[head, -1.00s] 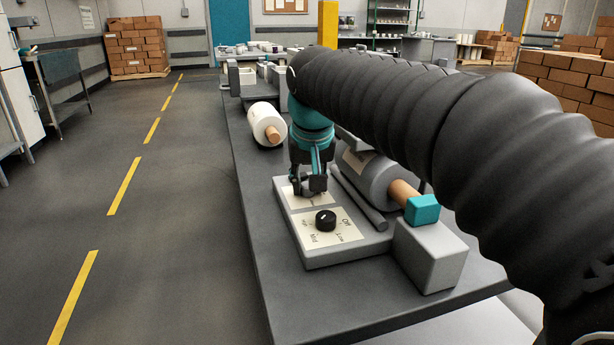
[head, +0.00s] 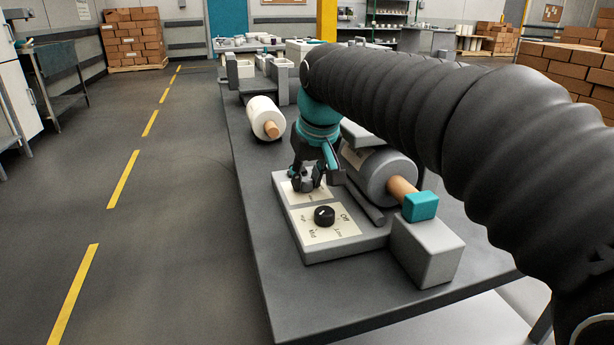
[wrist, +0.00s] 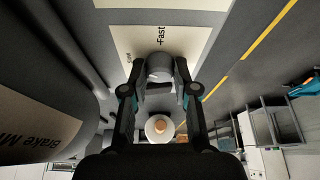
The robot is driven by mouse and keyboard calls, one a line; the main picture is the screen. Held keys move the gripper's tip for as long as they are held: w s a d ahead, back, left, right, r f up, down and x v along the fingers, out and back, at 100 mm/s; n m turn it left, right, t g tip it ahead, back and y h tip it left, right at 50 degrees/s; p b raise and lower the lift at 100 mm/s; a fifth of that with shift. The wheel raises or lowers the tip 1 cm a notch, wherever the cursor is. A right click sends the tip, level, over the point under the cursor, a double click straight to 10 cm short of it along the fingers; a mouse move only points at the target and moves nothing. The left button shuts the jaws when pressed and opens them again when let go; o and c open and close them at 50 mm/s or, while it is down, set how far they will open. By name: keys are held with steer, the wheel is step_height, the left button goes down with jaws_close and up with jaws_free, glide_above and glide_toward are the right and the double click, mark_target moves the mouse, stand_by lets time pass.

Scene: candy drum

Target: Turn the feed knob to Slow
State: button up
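The feed knob (wrist: 160,68) is a short grey knob on a cream label plate with the word "Fast" beside it in the wrist view. My gripper (wrist: 161,76) points down over this knob, with one fingertip close against each side; it looks shut on it.
A black knob (head: 324,215) with Off, Low, Mid and High marks sits nearer on the same box. A grey drum (head: 385,178) with a wooden end lies close on the right, behind a teal-topped block (head: 420,207). A white roll (head: 263,114) lies beyond on the table.

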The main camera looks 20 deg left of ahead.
steer(key=o, duration=0.4)
steer(key=shift+r, duration=0.1)
steer(key=v, duration=0.7)
steer(key=shift+r, duration=0.2)
